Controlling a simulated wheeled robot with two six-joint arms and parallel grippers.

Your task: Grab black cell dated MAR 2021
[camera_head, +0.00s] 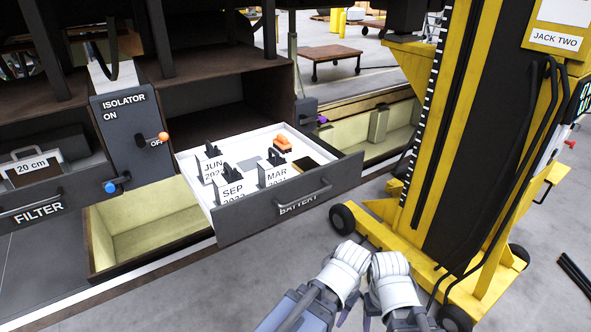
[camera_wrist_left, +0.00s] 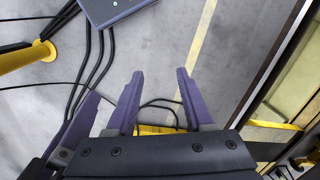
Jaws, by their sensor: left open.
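The cell labelled MAR (camera_head: 276,177) stands in the open BATTERY drawer (camera_head: 335,188), in the front row at the right; its year is partly cut off by the drawer front. It has a white label and a black handle on top. Cells labelled JUN (camera_head: 210,165) and SEP (camera_head: 232,188) stand to its left, also with black handles. An orange item (camera_head: 283,143) lies behind it. My left gripper (camera_wrist_left: 157,95) is open and empty above the floor, away from the drawer. My right arm is beside it in the head view; its fingers are mostly hidden.
A yellow jack (camera_head: 470,130) marked JACK TWO stands right of the drawer, with black cables. An isolator box (camera_head: 125,125) with orange and blue knobs stands left of the drawer. The FILTER drawer (camera_head: 38,207) is at far left. Grey floor is free in front.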

